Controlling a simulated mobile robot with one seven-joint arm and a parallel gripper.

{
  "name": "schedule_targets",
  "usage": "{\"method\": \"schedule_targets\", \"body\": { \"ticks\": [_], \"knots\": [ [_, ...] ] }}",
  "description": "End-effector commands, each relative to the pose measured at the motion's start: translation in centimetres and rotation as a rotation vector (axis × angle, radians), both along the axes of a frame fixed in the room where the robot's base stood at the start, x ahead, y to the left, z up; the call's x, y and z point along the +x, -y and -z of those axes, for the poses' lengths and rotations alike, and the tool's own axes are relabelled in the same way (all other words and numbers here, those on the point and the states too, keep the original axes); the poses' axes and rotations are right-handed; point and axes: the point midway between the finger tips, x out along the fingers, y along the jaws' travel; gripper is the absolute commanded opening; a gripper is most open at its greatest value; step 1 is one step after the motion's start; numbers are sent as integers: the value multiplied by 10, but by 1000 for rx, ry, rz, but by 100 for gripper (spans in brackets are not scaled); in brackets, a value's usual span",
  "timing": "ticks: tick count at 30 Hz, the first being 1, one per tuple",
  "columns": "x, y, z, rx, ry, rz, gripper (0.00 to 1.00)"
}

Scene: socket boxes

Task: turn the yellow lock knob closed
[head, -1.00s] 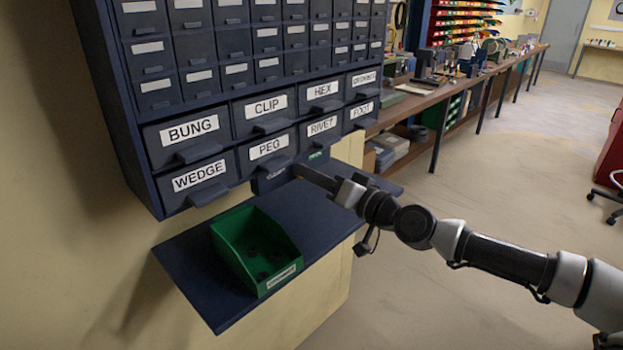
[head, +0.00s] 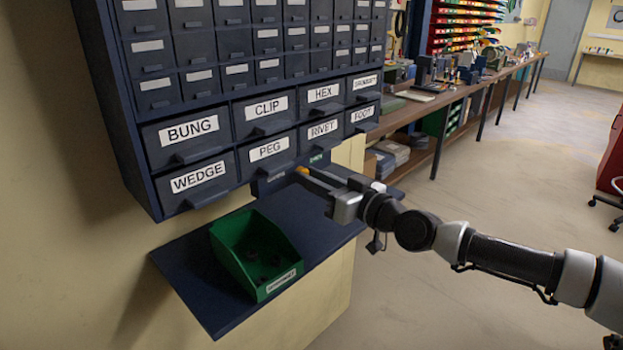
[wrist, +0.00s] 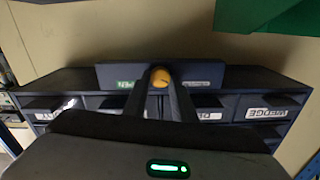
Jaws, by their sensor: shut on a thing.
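The yellow lock knob (head: 302,171) sits on a small dark panel (head: 272,181) under the drawer cabinet. In the head view it shows at the tips of my gripper (head: 309,177). In the wrist view the knob (wrist: 161,77) lies between the two fingers of my gripper (wrist: 160,88), which are shut on it. A green label (wrist: 126,84) ending in "PEN" is left of the knob there, and a pale label (wrist: 197,84) is right of it, too blurred to read. The fingers hide part of the knob, so its exact angle is unclear.
The dark cabinet's labelled drawers, such as PEG (head: 268,149) and WEDGE (head: 197,178), are just above the panel. A dark shelf (head: 190,270) below carries a green bin (head: 285,245) with small dark parts. Open floor lies right of the shelf.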

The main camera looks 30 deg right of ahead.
Motion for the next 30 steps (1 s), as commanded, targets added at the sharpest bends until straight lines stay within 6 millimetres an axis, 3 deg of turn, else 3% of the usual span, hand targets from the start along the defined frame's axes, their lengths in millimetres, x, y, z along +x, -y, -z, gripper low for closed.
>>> {"method": "schedule_targets", "body": {
  "ticks": [9, 10, 13, 23, 30],
  "knots": [
    [0, 0, 2, -3, -3, -2, 2],
    [0, 0, 2, -4, -4, -2, 29],
    [0, 0, 1, -3, -3, -1, 43],
    [-3, 1, 0, 0, -1, 1, 43],
    [-37, 15, -1, 7, 3, 5, 43]
  ]
}}
